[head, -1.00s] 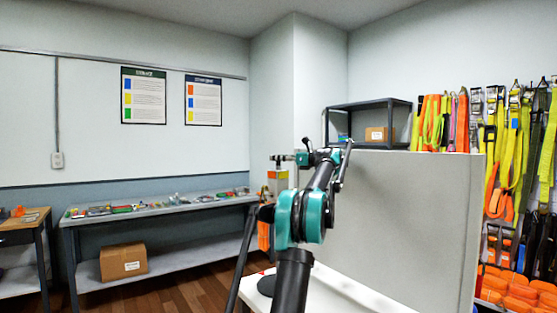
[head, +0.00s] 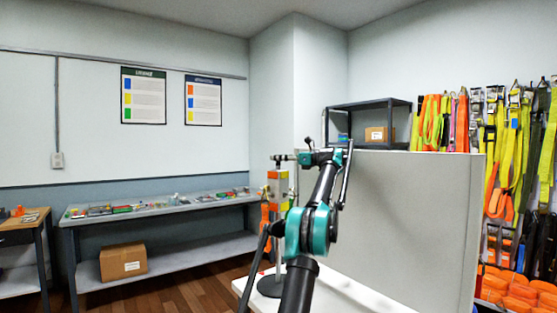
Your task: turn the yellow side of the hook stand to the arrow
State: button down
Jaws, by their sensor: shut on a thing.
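The hook stand (head: 278,190) stands on the white table at the centre, left of the grey panel. It is upright, with a thin post and a dark round base (head: 269,287). Its upper block shows orange and pale grey, with a little yellow. Orange straps (head: 265,216) hang beside it. My gripper (head: 298,158) is at the top of the stand, at its horizontal hook bar (head: 283,157), and is shut on it. The fingertips are small and partly hidden. A small red mark shows on the table near the base; I cannot tell whether it is the arrow.
The white table (head: 345,296) is partly hidden by my arm. A tall grey panel (head: 410,215) stands close on the right, with a dark shelf (head: 368,105) behind it. Straps (head: 515,150) hang at the far right. A long bench (head: 150,208) runs along the left wall.

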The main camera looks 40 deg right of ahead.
jog(key=c, duration=0.9)
grip_release()
jog(key=shift+a+m+h, duration=0.1)
jog(key=shift+m+h, duration=0.2)
jog(key=shift+h, duration=0.1)
